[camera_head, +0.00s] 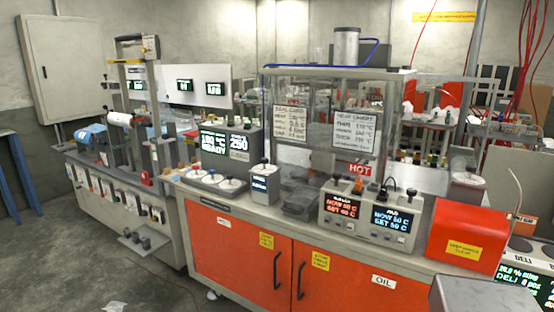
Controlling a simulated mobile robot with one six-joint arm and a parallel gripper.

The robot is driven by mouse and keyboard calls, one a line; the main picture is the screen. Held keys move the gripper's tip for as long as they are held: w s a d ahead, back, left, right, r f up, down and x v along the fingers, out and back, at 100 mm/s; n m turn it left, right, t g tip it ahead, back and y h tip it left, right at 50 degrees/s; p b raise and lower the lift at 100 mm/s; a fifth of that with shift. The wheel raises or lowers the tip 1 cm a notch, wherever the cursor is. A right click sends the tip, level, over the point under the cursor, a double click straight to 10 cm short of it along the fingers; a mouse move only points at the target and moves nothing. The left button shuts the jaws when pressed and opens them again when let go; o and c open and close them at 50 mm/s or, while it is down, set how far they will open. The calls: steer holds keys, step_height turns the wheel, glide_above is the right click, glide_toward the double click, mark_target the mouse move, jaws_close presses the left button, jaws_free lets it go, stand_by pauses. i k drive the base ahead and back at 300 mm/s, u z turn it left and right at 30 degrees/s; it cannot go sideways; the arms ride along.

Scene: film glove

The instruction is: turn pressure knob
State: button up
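No knob in view can be read as the pressure knob at this size. A display unit (230,142) reading "READY" and "250" stands on the bench, with white round dials with dark knobs (212,181) in front of it. My gripper is not in view.
An orange-doored cabinet (230,243) carries the bench. A clear enclosure bears a red "HOT" sign (360,170) and a metal canister (346,47). A red box (466,238) stands at the right. A grey block (484,296) fills the lower right corner. The floor at lower left is mostly free.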

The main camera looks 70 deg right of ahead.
mark_target(264, 160)
steer(key=z, duration=0.85)
steer(key=i, duration=1)
steer(key=u, duration=0.05)
